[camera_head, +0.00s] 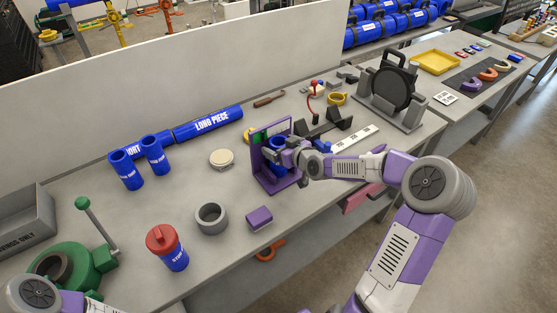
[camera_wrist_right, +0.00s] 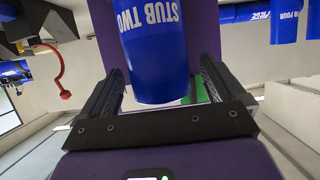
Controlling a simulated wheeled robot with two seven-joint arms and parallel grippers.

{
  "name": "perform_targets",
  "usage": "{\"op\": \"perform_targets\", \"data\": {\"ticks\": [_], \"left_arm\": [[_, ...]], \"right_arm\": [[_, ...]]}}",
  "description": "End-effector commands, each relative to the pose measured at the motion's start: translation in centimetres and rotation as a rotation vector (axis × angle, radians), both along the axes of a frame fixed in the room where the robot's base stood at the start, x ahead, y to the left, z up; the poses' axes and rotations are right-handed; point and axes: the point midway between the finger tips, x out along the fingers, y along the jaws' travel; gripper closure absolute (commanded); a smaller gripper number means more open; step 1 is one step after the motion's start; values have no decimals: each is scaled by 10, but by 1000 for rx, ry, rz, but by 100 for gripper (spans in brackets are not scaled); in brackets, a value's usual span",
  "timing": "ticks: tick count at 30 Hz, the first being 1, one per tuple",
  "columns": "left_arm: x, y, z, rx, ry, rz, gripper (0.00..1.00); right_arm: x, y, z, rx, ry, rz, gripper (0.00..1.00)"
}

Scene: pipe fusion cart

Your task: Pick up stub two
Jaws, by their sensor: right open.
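Stub two, a blue cylinder with white "STUB TWO" lettering, stands in the purple stand (camera_head: 262,168); in the right wrist view stub two (camera_wrist_right: 157,50) fills the middle, its lettering upside down. My right gripper (camera_head: 288,157) is at the stand, partly hiding the stub in the head view. In the right wrist view the gripper is open, one dark finger on each side of the stub's end. Whether either finger touches it I cannot tell. My left arm shows only at the lower left corner, with its gripper out of sight.
Two blue stubs (camera_head: 153,155) stand left of the long blue piece (camera_head: 208,124). A red-capped blue cylinder (camera_head: 167,250), a grey ring (camera_head: 211,218) and a small purple block (camera_head: 259,218) are nearer the front edge. A black vise-like fixture (camera_head: 322,125) lies beyond my right gripper.

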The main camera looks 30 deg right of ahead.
Motion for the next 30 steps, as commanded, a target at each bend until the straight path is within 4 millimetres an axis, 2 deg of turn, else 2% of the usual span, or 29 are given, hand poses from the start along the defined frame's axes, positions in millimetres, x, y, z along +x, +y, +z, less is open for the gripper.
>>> {"op": "perform_targets", "data": {"ticks": [4,12,30], "left_arm": [[0,0,-2,0,0,0,4],[0,0,-2,0,0,0,4],[0,0,-2,0,0,0,4]], "right_arm": [[11,1,-3,-1,-1,0,4],[12,1,-4,-1,0,-1,4],[12,1,-3,-1,-2,-1,95]]}}
